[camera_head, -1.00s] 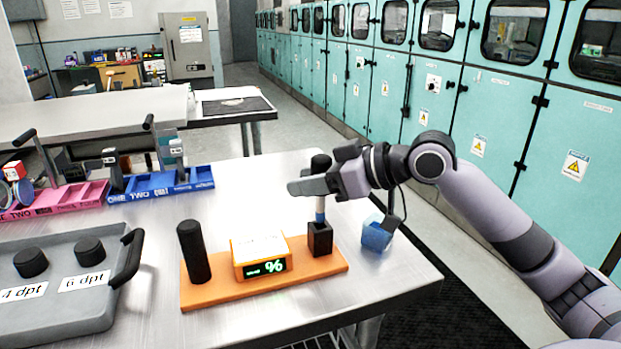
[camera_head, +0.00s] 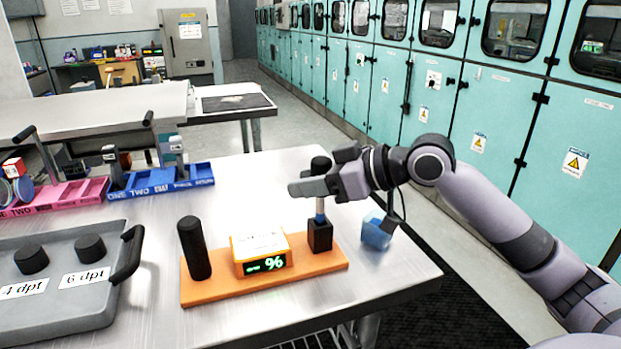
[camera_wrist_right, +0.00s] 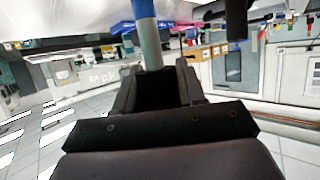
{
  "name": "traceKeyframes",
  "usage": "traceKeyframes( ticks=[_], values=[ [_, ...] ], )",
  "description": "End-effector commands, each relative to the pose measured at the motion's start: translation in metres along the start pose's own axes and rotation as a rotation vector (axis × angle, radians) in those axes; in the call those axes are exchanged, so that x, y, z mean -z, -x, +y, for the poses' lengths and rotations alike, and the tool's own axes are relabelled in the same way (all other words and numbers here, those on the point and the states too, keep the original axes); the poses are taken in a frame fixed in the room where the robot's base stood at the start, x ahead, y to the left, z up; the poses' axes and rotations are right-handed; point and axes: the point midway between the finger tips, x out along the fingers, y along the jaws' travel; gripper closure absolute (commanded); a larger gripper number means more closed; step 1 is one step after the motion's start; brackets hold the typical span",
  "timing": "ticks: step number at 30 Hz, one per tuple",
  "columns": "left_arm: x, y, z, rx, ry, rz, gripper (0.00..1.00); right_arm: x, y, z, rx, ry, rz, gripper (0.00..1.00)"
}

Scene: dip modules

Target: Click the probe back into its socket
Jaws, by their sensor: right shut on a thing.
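The probe (camera_head: 320,207) stands upright, with a black top, a pale shaft and a blue band low down. My right gripper (camera_head: 312,186) is shut on it just below the black top. The probe's lower end meets the top of the black socket block (camera_head: 320,237) on the orange base. How deep it sits inside is hidden. In the right wrist view the shaft (camera_wrist_right: 149,42) rises in front of the gripper. My left gripper is out of view.
A black post (camera_head: 194,250) stands at the left of the orange base (camera_head: 218,291). A blue translucent cube (camera_head: 376,232) sits right of the base. A grey tray (camera_head: 68,318) with black knobs lies left. Blue (camera_head: 160,186) and pink (camera_head: 60,199) bins are behind.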

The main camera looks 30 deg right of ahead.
Motion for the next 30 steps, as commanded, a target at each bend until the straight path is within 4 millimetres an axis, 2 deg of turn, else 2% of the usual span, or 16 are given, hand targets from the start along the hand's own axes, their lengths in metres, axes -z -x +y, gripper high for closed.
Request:
traceKeyframes(
  ticks=[30],
  values=[
    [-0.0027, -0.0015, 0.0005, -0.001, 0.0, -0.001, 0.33, -0.0089, -0.0036, 0.0, 0.0, 0.001, -0.001, 0.91]
  ],
)
